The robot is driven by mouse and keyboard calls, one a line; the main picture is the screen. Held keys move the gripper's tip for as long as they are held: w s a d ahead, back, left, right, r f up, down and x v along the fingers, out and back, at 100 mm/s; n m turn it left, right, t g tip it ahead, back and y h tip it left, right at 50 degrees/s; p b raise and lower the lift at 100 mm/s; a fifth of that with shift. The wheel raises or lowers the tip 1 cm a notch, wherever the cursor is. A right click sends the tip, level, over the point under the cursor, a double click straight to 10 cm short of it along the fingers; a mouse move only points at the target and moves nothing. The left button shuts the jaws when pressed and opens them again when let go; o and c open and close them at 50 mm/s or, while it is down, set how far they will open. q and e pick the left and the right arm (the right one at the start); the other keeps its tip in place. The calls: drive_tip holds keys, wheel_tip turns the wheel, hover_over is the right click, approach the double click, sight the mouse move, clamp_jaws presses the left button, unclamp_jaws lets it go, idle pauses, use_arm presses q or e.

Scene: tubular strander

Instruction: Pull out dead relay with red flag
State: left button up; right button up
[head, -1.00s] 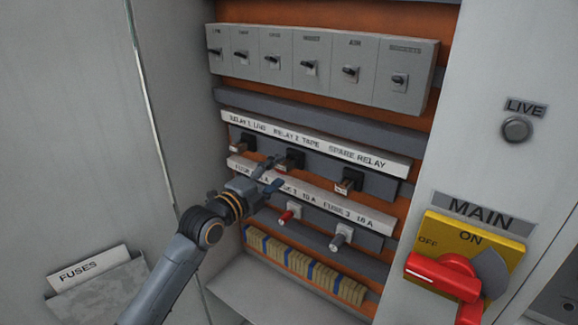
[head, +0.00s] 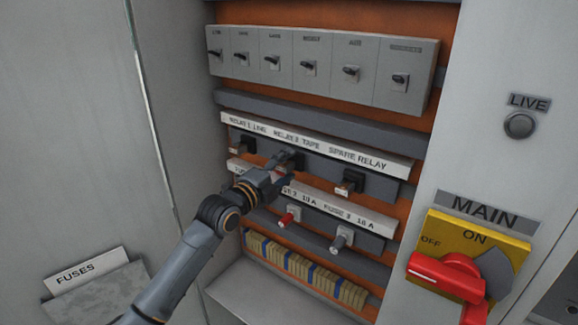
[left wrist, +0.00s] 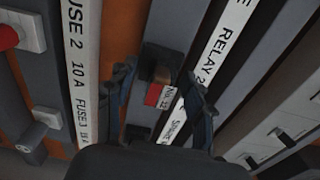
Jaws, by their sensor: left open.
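The relay with the red flag (left wrist: 153,95) sits in its black socket under the RELAY 2 TAPE label. In the head view, its dark top (head: 294,159) shows just beyond my gripper, and the rest is hidden. My left gripper (head: 282,166) is open in front of it. In the left wrist view, the gripper's fingers (left wrist: 161,75) stand on either side of the relay; I cannot tell whether they touch it. The relay under RELAY 1 LINE (head: 243,144) is to the left, and the spare relay (head: 349,182) is to the right. My right gripper is not in view.
Fuse holders, one red (head: 289,216) and one grey (head: 342,237), stick out below. A switch row (head: 320,65) runs above. The MAIN switch's red handle (head: 446,273) projects at right, on a plate marked ON. A FUSES bin (head: 98,297) is at lower left.

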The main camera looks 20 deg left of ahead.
sight(280, 171)
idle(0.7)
use_arm(q)
clamp_jaws()
drive_tip(key=shift+s, duration=0.1)
drive_tip(key=shift+s+a, duration=0.1)
drive_tip(key=shift+s, duration=0.05)
drive_tip(key=shift+p+v, duration=0.6)
drive_tip(key=shift+v, duration=0.45)
drive_tip(key=shift+p+v, duration=0.45)
drive_tip(key=shift+v, duration=1.25)
